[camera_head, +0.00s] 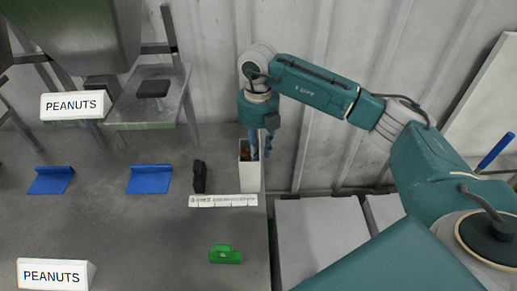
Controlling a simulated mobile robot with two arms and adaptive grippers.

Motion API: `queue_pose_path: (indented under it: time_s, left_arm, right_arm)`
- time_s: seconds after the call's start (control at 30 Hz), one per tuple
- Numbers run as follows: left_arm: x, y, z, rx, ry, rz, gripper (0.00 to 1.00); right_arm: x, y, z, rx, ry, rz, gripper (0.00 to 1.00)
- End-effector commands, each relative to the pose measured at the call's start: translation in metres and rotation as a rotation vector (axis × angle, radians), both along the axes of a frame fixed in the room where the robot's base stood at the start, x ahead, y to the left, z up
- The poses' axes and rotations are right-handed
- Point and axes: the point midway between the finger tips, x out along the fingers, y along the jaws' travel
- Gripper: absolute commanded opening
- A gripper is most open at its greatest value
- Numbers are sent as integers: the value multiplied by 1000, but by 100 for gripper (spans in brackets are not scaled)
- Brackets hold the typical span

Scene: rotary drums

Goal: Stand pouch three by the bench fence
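A white, open-topped, upright pouch or box (250,178) with brown contents stands at the right edge of the grey bench (130,225). I cannot tell whether it is pouch three; no number is readable. My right gripper (262,147) points down at its top right side. One blue finger overlaps the opening and another is just right of it. Whether the fingers press on its wall is unclear. A flat white strip with markings (223,201) lies just in front of the pouch; I cannot tell whether it is the fence. My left gripper is out of view.
Two blue pieces (50,180) (150,179), a black object (199,177) and a green clip-like object (225,255) lie on the bench. PEANUTS signs (75,105) (56,274) stand at left. A metal stand (150,98) is behind. The front middle is clear.

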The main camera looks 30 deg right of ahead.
Motion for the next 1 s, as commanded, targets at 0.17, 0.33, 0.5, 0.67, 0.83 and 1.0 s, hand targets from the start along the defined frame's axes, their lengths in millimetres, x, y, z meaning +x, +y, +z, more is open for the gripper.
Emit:
queue_pose_path:
  time_s: [0.17,0.33,0.5,0.67,0.83,1.0]
  left_arm:
    - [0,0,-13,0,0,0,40]
    - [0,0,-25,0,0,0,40]
    - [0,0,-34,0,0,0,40]
    - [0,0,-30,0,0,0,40]
    - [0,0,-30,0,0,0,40]
    - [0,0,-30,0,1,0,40]
  right_arm:
    - [2,0,25,1,-7,0,25]
    - [2,1,64,1,-8,0,25]
    - [2,1,97,2,-7,1,25]
    - [1,1,116,0,-4,0,25]
    - [1,0,121,0,-1,-1,25]
    - [1,0,120,0,-1,0,25]
